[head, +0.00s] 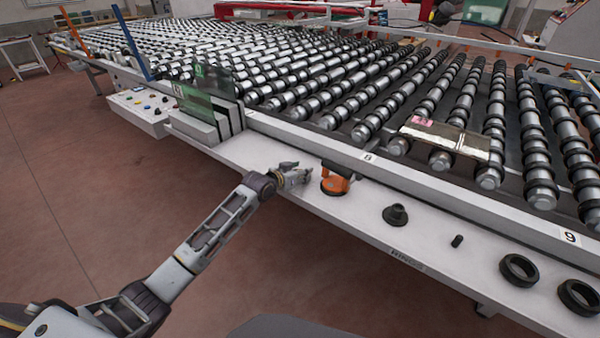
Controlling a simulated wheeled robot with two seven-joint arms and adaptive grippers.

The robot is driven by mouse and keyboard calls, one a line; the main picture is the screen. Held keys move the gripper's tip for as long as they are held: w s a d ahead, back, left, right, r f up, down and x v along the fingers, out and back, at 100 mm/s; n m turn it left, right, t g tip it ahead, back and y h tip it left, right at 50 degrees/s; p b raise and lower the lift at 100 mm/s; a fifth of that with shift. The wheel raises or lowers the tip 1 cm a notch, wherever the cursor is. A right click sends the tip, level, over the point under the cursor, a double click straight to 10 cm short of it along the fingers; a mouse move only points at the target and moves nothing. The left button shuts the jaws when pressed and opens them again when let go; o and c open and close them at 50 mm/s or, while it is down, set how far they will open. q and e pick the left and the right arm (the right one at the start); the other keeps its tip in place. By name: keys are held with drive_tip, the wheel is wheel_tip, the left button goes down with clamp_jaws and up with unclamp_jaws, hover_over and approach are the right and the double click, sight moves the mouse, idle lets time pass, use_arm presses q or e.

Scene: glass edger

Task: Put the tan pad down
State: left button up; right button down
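A tan, flat piece with a pink label, which looks like the tan pad (450,143), lies across the rollers at the right of the head view. No gripper is touching it. My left gripper (298,176) is low over the white front ledge, well to the left of the pad. Its fingers point right, beside an orange-and-black tool (336,180). They are too small to tell whether they are open or shut, and I see nothing clearly held. My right gripper is out of view.
The white ledge (290,160) carries a black flanged part (395,214), a small black peg (457,241) and black rings (519,269) to the right. Glass pieces stand in a slotted rack (205,127) at the left. Rows of rollers (300,75) fill the table behind a raised rail.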

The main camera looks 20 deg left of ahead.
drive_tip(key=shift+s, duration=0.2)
use_arm(q)
drive_tip(key=shift+f, duration=0.2)
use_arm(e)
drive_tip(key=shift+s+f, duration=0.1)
use_arm(q)
drive_tip(key=o, duration=0.7)
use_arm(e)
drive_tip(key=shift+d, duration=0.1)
use_arm(q)
drive_tip(key=shift+r, duration=0.15)
drive_tip(key=shift+v, duration=1.2)
drive_tip(key=p+v, duration=0.1)
drive_tip(key=v, duration=0.4)
drive_tip(key=shift+s+a+r, duration=0.1)
drive_tip(key=shift+s+r, duration=0.05)
drive_tip(key=shift+s, duration=0.15)
drive_tip(key=shift+v, duration=2)
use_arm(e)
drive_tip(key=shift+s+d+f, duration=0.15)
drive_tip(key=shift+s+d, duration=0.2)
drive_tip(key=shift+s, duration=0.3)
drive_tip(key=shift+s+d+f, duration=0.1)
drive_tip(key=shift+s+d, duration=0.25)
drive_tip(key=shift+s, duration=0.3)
